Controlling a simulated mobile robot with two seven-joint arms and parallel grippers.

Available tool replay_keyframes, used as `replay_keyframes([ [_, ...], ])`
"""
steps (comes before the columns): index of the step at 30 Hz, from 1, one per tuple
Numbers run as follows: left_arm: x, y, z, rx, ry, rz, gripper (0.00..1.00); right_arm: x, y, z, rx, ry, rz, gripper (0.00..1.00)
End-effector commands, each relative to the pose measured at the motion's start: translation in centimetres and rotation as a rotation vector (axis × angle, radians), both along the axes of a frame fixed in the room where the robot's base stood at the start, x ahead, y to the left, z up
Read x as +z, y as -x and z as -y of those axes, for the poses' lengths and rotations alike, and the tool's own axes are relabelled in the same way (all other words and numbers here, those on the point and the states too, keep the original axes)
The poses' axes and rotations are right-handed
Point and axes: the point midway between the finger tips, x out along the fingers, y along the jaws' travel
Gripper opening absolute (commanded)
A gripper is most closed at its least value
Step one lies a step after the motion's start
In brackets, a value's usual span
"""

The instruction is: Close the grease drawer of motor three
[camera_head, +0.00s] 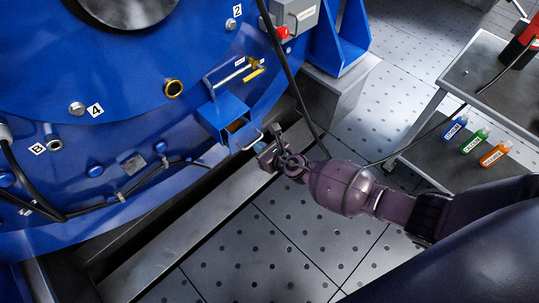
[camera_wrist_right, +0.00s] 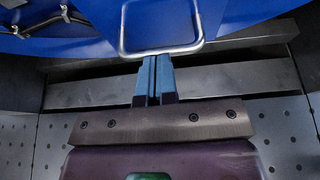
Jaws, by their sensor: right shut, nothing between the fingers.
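The grease drawer (camera_head: 227,118) is a blue box that sticks out of the blue motor housing (camera_head: 130,110) in the head view. It stands open, with a brownish inside showing at its top. Its metal loop handle (camera_head: 251,141) hangs at its front. In the right wrist view the handle (camera_wrist_right: 163,52) is a silver loop on the blue drawer front (camera_wrist_right: 158,22). My right gripper (camera_head: 266,150) is shut and empty, with its blue fingertips (camera_wrist_right: 153,62) at the lower bar of the handle. I cannot tell whether they touch it. My left gripper is not in view.
A black cable (camera_head: 288,75) hangs down just right of the drawer. A grey cart (camera_head: 437,112) with blue, green and orange bottles stands at the right. A grey beam (camera_head: 188,222) runs below the motor. The perforated floor (camera_head: 270,245) is clear.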

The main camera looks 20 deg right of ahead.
Motion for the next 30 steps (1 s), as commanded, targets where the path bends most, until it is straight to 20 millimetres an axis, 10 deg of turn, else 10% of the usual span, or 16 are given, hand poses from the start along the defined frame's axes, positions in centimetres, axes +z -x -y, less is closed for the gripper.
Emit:
replay_keyframes([
  [10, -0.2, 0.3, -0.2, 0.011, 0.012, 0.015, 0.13, -0.2, -4.3, -1.6, 0.000, 0.001, -0.003, 0.00],
  [30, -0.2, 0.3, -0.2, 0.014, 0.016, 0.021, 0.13, -0.1, -4.5, -1.2, -0.001, 0.001, 0.002, 0.00],
])
